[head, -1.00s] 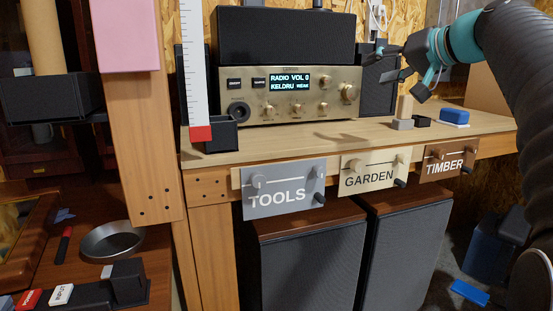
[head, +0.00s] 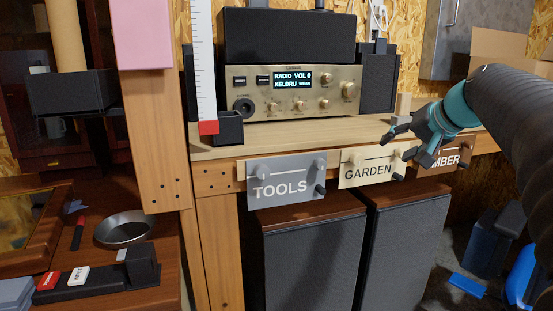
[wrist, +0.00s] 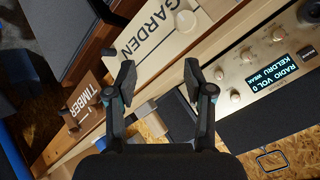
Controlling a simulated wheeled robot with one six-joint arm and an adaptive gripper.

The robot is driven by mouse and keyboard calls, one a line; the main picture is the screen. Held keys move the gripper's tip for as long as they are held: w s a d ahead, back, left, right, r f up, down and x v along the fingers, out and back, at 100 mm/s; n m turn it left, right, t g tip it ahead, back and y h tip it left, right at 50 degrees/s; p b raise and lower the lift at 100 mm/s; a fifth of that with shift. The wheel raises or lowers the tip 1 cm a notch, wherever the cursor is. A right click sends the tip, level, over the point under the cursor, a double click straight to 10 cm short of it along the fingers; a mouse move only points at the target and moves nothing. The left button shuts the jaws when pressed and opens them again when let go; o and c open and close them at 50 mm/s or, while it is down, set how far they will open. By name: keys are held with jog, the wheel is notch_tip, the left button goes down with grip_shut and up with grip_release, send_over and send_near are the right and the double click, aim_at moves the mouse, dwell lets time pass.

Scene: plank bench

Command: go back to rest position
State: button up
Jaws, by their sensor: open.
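My gripper (head: 397,146) is at the right in the head view, in front of the bench edge between the GARDEN plate (head: 366,168) and the partly covered TIMBER plate (head: 446,160). In the wrist view my gripper (wrist: 158,82) shows two dark fingers spread apart with nothing between them. The GARDEN plate also shows beyond the fingers in the wrist view (wrist: 160,40), with the TIMBER plate (wrist: 80,103) to the left.
A gold radio (head: 292,92) reading "RADIO VOL 0" stands on the bench top (head: 300,133). The TOOLS plate (head: 287,181) is on the front edge. Dark speaker cabinets (head: 315,262) stand below. A metal bowl (head: 124,228) lies at the lower left.

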jog(key=s+a+f+n+g+h, duration=0.1)
jog(key=s+a+f, duration=0.2)
jog(key=s+f, duration=0.5)
jog(key=s+a+f+n+g+h, duration=0.1)
jog(key=s+a+f, duration=0.3)
jog(key=s+f, duration=0.4)
jog(key=s+a+f+n+g+h, duration=0.1)
jog(key=s+a+f, duration=0.3)
jog(key=s+f, duration=0.4)
jog(key=s+n+g, duration=0.1)
jog(key=s, duration=0.3)
jog(key=shift+s+f+n, duration=0.15)
jog(key=shift+s+n, duration=0.25)
